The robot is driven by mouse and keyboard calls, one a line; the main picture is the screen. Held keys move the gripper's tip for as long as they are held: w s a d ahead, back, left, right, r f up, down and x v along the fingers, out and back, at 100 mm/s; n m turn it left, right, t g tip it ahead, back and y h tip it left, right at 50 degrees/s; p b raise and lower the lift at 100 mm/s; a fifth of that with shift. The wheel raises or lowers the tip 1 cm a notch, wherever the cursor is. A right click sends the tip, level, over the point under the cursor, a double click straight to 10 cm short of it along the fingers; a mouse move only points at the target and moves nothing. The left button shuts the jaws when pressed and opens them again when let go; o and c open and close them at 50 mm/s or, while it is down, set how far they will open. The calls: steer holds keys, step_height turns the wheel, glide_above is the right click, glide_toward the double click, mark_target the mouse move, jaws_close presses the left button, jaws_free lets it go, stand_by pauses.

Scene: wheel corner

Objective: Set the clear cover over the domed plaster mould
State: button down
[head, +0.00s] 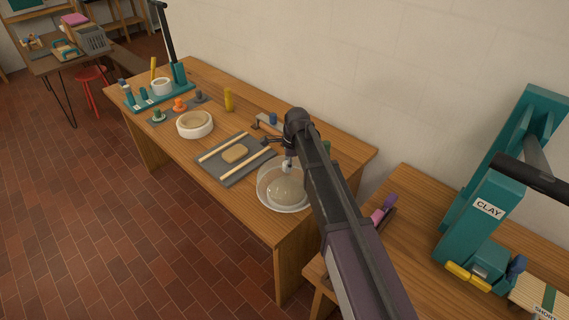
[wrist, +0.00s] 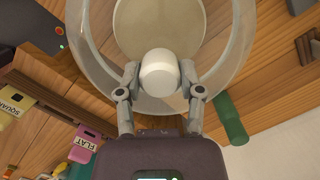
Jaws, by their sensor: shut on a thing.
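The clear cover (head: 264,184) is a see-through dome with a pale round knob (wrist: 160,73) on top. My gripper (head: 288,163) is shut on this knob, a finger on each side, as the wrist view (wrist: 159,76) shows. The domed plaster mould (head: 288,190) is cream and shows through the cover, near the front edge of the bench. In the wrist view the mould (wrist: 160,28) lies inside the cover's wide rim. The cover looks upright around the mould. I cannot tell whether its rim touches the bench top.
Left of the cover lies a grey board (head: 210,166) with two wooden strips and a tan slab. A white ring-shaped dish (head: 195,125) and a yellow cylinder (head: 228,99) stand farther left. A green cylinder (wrist: 230,120) is close to the cover. A wall runs behind the bench.

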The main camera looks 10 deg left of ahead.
steer(key=shift+f+b, duration=2)
steer(key=shift+f, duration=0.15)
steer(key=shift+c, duration=0.8)
jaws_free()
steer(key=shift+r, duration=0.15)
